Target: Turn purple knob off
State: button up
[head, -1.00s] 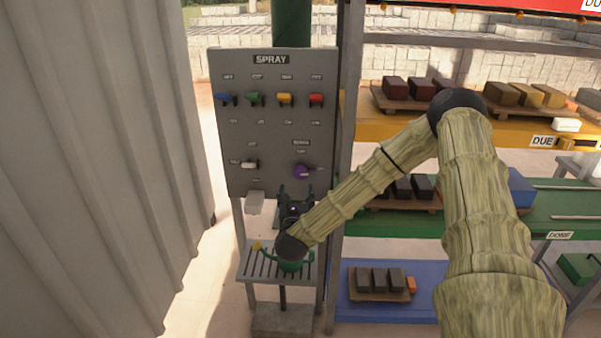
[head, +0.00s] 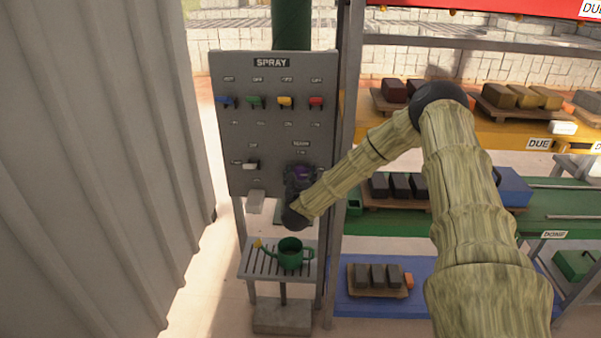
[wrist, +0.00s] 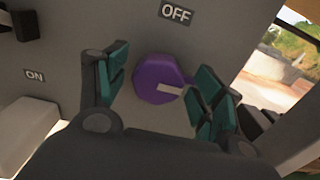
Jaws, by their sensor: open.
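The purple knob (wrist: 160,78) is on the grey spray panel (head: 238,140). In the wrist view it sits between the two green-padded fingers of my gripper (wrist: 158,85), which is open around it. The knob's pale pointer points to the right in that view, away from the OFF label (wrist: 176,13) above it. In the head view my gripper (head: 301,172) is at the lower right of the panel and hides most of the knob (head: 303,171). I cannot tell whether a finger touches the knob.
Several coloured switches (head: 285,102) line the upper panel, and a white-handled one (head: 250,165) is at lower left. A green watering can (head: 291,253) stands on the slatted stand below. A rack post (head: 345,150) rises close to the panel's right.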

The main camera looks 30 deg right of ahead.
jog(key=shift+w+d, duration=0.1)
jog(key=shift+w, duration=0.05)
jog(key=c, duration=1)
